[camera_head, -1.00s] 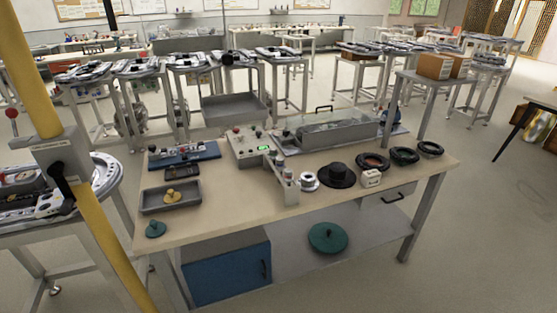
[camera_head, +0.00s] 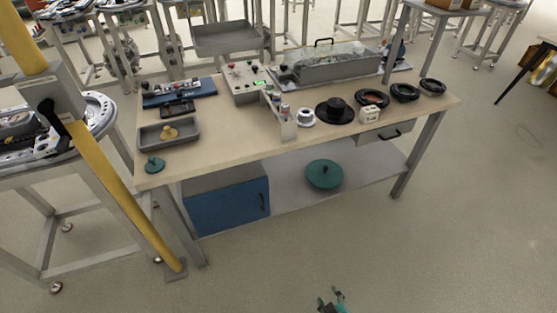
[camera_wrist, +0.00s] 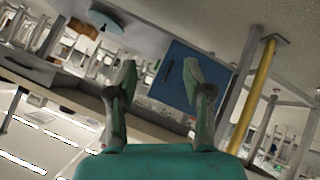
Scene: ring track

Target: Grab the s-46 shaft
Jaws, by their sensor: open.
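I cannot tell which thing is the s-46 shaft. On the workbench (camera_head: 230,140) stand a small white block (camera_head: 369,115) with dark marks too small to read, a white flanged part (camera_head: 306,117) and a black flanged part (camera_head: 334,110). A yellow knobbed part (camera_head: 169,132) lies in a grey tray (camera_head: 152,142), and a green knobbed part (camera_head: 154,164) sits near the front left corner. My gripper (camera_head: 331,298) is low in front of the bench, well apart from these. In the wrist view my gripper (camera_wrist: 160,75) is open, with nothing between its fingers.
Several dark rings (camera_head: 404,92) lie at the bench's right end. A control box (camera_head: 244,82) and a clear-covered unit (camera_head: 330,62) stand behind. Below are a blue cabinet (camera_head: 226,202) and a green disc (camera_head: 324,174). A yellow post (camera_head: 115,185) rises at left. The front floor is clear.

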